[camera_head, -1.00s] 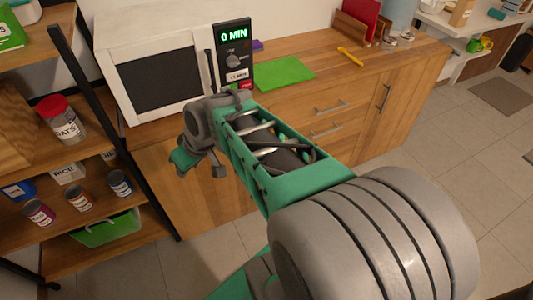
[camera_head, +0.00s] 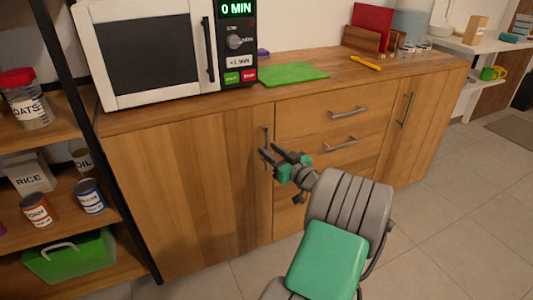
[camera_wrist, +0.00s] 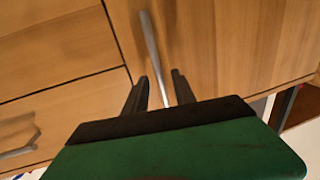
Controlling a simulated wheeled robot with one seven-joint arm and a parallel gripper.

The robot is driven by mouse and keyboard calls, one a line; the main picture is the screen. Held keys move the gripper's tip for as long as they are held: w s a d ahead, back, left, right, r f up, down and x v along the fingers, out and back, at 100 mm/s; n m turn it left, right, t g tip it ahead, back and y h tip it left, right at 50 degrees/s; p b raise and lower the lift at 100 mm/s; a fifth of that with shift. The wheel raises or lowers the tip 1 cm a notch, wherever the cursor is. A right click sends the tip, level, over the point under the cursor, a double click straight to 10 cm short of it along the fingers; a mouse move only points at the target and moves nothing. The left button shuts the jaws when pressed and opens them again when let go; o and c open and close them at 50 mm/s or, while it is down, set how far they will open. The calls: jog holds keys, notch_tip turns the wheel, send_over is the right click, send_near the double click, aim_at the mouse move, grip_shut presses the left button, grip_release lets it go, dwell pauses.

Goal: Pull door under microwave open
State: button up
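The wooden door (camera_head: 190,190) under the microwave (camera_head: 150,50) is shut and flush with the cabinet front. Its upright metal bar handle (camera_head: 266,134) is near its upper right edge in the head view. My gripper (camera_head: 270,155) is at the lower part of this handle, its fingers pointing at the cabinet. In the wrist view my gripper (camera_wrist: 161,88) is open, and the handle (camera_wrist: 153,48) runs lengthwise into the gap between the two fingers. Neither finger clearly presses on it. The handle's lower end is partly hidden by my gripper in the head view.
Drawers with bar handles (camera_head: 348,112) are right of the door, and another cabinet door (camera_head: 425,120) is farther right. A dark-framed shelf with cans and a green bin (camera_head: 70,257) stands close on the left. Tiled floor (camera_head: 440,220) is free at right.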

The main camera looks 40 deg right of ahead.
jog(key=shift+w+d, duration=0.1)
jog(key=shift+w, duration=1.1)
grip_shut()
dwell(0.5)
